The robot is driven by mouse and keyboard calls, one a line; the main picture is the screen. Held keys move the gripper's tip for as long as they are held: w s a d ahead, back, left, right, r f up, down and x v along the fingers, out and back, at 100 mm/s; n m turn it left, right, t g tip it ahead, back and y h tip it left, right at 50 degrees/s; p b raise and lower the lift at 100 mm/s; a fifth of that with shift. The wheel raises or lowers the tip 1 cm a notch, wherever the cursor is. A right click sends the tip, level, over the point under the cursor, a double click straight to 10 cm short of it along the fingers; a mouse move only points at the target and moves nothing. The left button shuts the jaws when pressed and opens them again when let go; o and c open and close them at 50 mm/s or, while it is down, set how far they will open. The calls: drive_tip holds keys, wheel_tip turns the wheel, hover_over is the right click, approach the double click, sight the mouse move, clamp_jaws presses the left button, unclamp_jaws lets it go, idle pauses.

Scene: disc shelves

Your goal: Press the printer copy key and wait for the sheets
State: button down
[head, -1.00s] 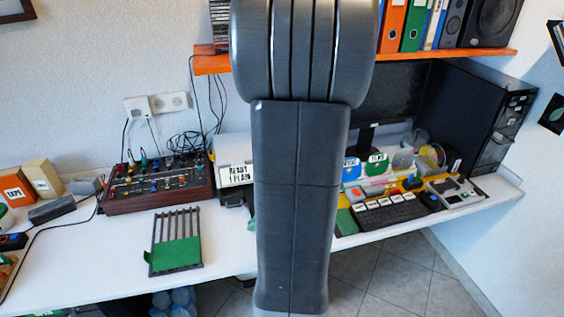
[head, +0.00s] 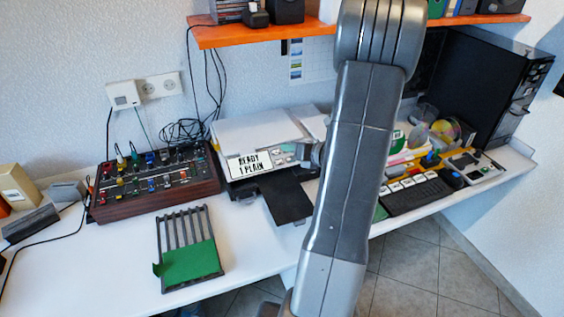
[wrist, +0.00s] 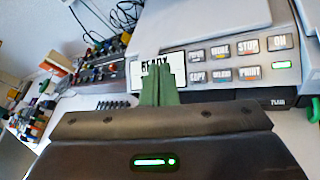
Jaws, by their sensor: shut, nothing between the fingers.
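The printer (head: 262,128) stands on the white desk, with a pale lid and a display (head: 249,163) reading "READY 1 PLAIN". In the wrist view its key panel holds two rows of keys. The copy key (wrist: 197,77) is at the left of the lower row, the print key (wrist: 250,73) at its right, and a stop key (wrist: 247,45) is above. My gripper (wrist: 160,68) is shut and empty. Its green fingertips overlap the display (wrist: 143,67) in the picture, left of the copy key; contact cannot be told. The printer's dark front tray (head: 286,198) shows no sheets.
A mixer (head: 155,182) with cables stands left of the printer. A slatted rack with a green sheet (head: 190,263) lies in front. A keyboard (head: 415,194) and black computer tower (head: 490,85) are at right. An orange shelf (head: 215,36) hangs above.

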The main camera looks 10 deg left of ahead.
sight(276, 160)
drive_tip(key=shift+f, duration=0.1)
drive_tip(key=shift+w+a+f+b, duration=0.4)
drive_tip(key=shift+w+f+b, duration=0.2)
drive_tip(key=shift+f+b, duration=0.5)
drive_tip(key=shift+w+a+f+b, duration=0.5)
drive_tip(key=shift+f+b, duration=0.35)
drive_tip(key=shift+f, duration=0.55)
drive_tip(key=shift+w+a+f+b, duration=0.3)
drive_tip(key=shift+w+f+b, duration=0.35)
drive_tip(key=shift+f+b, duration=0.45)
drive_tip(key=shift+f, duration=0.25)
drive_tip(key=shift+w+a+f, duration=0.1)
drive_tip(key=shift+w+f, duration=0.05)
drive_tip(key=shift+f, duration=0.15)
drive_tip(key=shift+w+a+f+b, duration=0.1)
drive_tip(key=shift+w+f+b, duration=0.05)
drive_tip(key=shift+f+b, duration=0.2)
drive_tip(key=shift+s+d+r+p, duration=0.25)
drive_tip(key=shift+s+r+p, duration=0.1)
drive_tip(key=shift+r+p, duration=0.35)
